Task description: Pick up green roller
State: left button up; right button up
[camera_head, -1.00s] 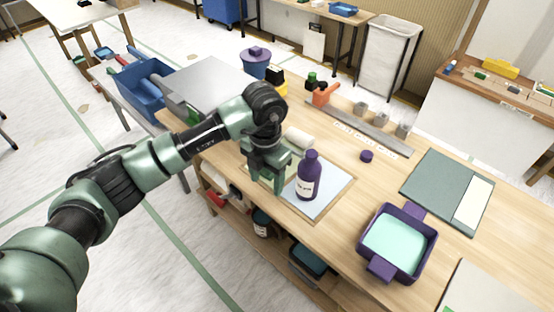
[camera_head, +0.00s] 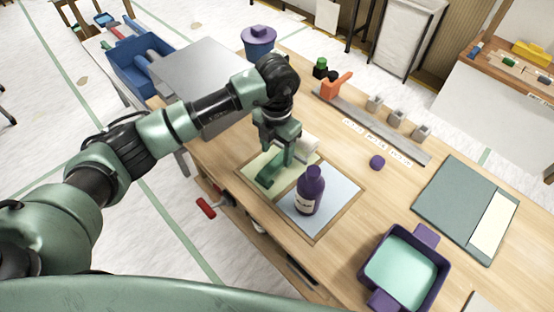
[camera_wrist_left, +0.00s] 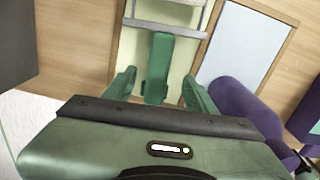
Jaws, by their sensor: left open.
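The green roller's handle (camera_head: 270,178) lies on the pale yellow-green panel of a framed board (camera_head: 250,168) on the wooden table, with its white roller end (camera_head: 308,143) behind my gripper. In the left wrist view, the green roller (camera_wrist_left: 158,58) shows a flat green handle and a grey wire frame above it. My left gripper (camera_head: 282,152) is open and points down over the roller. In the left wrist view, its fingers (camera_wrist_left: 160,82) stand on either side of the handle, apart from it. My right gripper is not in view.
A purple bottle (camera_head: 309,192) stands on the board's light blue panel, close to the gripper's right. A purple tray (camera_head: 437,268) with mint-coloured contents sits at lower right.

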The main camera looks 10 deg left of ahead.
aim_at(276, 162)
pick_arm(q)
notch_tip(276, 162, down, 5)
jog(key=shift+a+r+p, duration=0.1)
jog(key=shift+r+p, duration=0.05)
jog(key=shift+p, duration=0.55)
jog(key=shift+f, duration=0.5)
jog(key=shift+f+b, duration=0.25)
jog(key=shift+b, duration=0.05)
grip_shut()
